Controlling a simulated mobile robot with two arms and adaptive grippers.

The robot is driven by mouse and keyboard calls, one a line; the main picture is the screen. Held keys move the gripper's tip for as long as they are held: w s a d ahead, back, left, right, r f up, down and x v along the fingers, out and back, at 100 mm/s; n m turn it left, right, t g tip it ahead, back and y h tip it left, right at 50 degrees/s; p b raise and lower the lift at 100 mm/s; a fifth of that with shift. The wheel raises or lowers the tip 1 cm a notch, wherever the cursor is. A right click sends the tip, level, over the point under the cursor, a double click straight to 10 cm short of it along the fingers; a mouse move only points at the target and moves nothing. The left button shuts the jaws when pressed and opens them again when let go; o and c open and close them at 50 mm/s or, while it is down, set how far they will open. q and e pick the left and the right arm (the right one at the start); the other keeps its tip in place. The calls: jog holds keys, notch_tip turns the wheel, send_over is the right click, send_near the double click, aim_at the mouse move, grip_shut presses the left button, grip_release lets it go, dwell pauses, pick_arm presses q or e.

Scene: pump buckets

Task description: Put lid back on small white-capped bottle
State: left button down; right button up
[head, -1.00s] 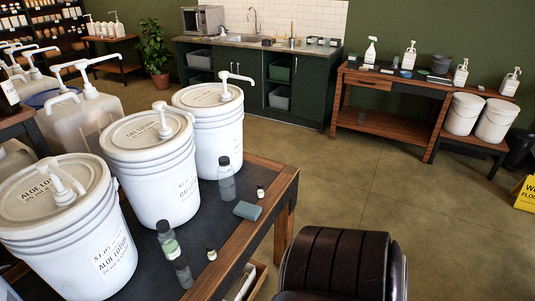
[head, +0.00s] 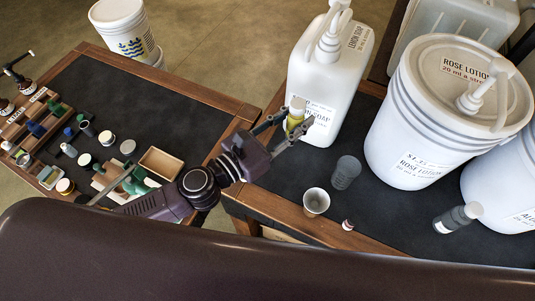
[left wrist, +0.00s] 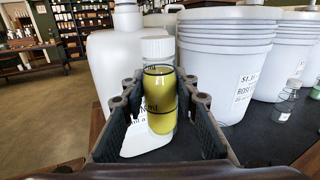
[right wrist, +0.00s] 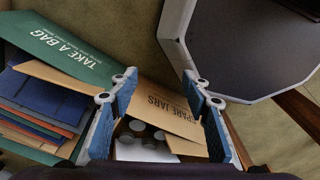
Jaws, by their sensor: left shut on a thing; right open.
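My left gripper (head: 293,128) is shut on a small clear bottle of yellow liquid (head: 295,115) with a white cap (head: 298,102) on top. In the left wrist view the bottle (left wrist: 160,102) is upright between the finger pads, and its white cap (left wrist: 157,48) sits at its mouth; I cannot tell how tightly. The gripper is beside the large white lemon soap jug. My right gripper (right wrist: 160,97) is open and empty above a cardboard box; it is not seen in the head view.
The lemon soap jug (head: 325,80) and rose lotion bucket (head: 430,120) stand on the dark table. A spare jars box (right wrist: 170,110) is below the right gripper.

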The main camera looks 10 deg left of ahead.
pick_arm(q)
jog(key=shift+w, duration=0.1)
jog(key=shift+s+d+r, duration=0.15)
jog(key=shift+s+d, duration=0.15)
jog(key=shift+f, duration=0.2)
notch_tip(320, 180, down, 15)
jog(key=b, duration=1)
jog(key=shift+a+f, duration=0.15)
jog(key=shift+f, duration=0.05)
pick_arm(e)
notch_tip(320, 180, down, 10)
jog(key=s, duration=0.1)
jog(key=shift+d, duration=0.2)
pick_arm(q)
jog(key=shift+w, duration=0.1)
jog(key=shift+f+b, duration=0.95)
jog(key=shift+f, duration=1.2)
pick_arm(e)
jog(key=shift+s+d+f, duration=0.1)
jog(key=shift+d+f, duration=0.05)
jog(key=shift+f, duration=0.4)
jog(key=shift+d+f, duration=0.15)
jog(key=shift+f, duration=0.35)
